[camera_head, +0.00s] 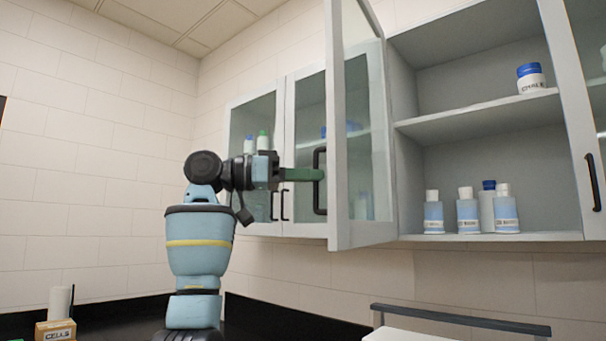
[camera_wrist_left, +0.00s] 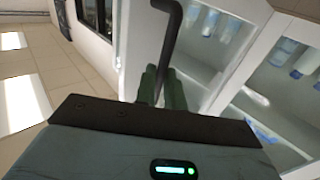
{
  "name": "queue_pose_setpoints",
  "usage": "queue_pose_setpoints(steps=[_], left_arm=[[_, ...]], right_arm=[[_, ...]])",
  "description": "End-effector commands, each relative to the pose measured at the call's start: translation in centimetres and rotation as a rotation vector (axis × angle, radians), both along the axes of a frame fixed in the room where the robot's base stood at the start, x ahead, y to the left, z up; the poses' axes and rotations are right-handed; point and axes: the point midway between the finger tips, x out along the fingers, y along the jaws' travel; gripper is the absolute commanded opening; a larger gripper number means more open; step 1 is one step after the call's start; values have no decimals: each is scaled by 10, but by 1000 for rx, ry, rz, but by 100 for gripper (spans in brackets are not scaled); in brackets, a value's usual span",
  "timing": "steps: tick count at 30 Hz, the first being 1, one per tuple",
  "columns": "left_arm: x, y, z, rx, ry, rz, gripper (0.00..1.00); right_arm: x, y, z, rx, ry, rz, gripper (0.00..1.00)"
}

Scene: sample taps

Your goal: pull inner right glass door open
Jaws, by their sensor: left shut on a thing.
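The glass door (camera_head: 335,120) with a pale grey frame stands swung out from the wall cabinet, well open, its free edge toward me. Its black bar handle (camera_head: 319,200) is on the door's left-hand face. My left gripper (camera_head: 312,174) reaches in from the left, its green fingers shut on this handle. In the left wrist view the dark handle (camera_wrist_left: 172,45) runs down between the green fingers (camera_wrist_left: 162,88). The fingers partly hide the handle in both views. My right gripper is not in view.
The open cabinet shelf (camera_head: 470,110) holds a blue-capped jar (camera_head: 531,80); several bottles (camera_head: 467,213) stand below. Closed glass doors (camera_head: 255,150) are at left, another (camera_head: 590,120) at far right. A box (camera_head: 55,330) sits low left. Space right of the open door is clear.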

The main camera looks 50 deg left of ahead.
Motion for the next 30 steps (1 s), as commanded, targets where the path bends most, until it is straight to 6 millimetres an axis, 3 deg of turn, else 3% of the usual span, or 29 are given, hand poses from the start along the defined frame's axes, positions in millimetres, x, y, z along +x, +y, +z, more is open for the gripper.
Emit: queue_pose_setpoints(steps=[1,6,7,12,24,30], left_arm=[[7,1,-3,-7,7,11,0],[8,1,-3,-7,8,11,0],[8,1,-3,-7,8,11,12],[7,1,-3,-5,8,9,32],[2,2,-1,-4,2,8,32],[-16,15,-1,-4,-1,9,32]], right_arm=[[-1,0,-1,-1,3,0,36],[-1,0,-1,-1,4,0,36],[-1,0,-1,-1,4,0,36],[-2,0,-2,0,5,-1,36],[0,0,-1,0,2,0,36],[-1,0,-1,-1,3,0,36]])
